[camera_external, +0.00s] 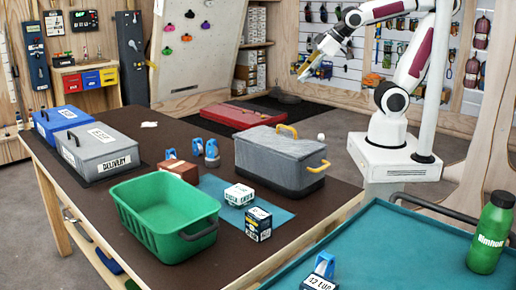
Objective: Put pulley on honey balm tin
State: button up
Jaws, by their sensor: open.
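My gripper (304,74) is at the upper middle, raised beyond the table and far from the small items; it looks open and empty. Small blue pieces that look like pulleys stand on the brown table: one (197,147) and another (211,154) side by side left of the grey bin. A further blue piece (170,154) shows at the brown box. Another blue piece (325,265) is at a white price block on the teal cart. I cannot tell which is the task's pulley. No honey balm tin can be made out for certain; labels are too small.
A green basket (134,206) and a grey bin with yellow handles (262,172) stand tall on the table. A brown box (184,172) and small boxes (239,195), (258,225) lie between them. A green bottle (490,235) stands on the cart (410,250), whose middle is clear.

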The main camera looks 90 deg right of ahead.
jog(key=s+a+f+g+y, duration=0.1)
jog(key=s+a, duration=0.4)
jog(key=s, duration=0.5)
jog(key=shift+s+a+f+g+y, duration=0.2)
jog(key=shift+s+f+g+y, duration=0.25)
jog(key=shift+f, duration=0.4)
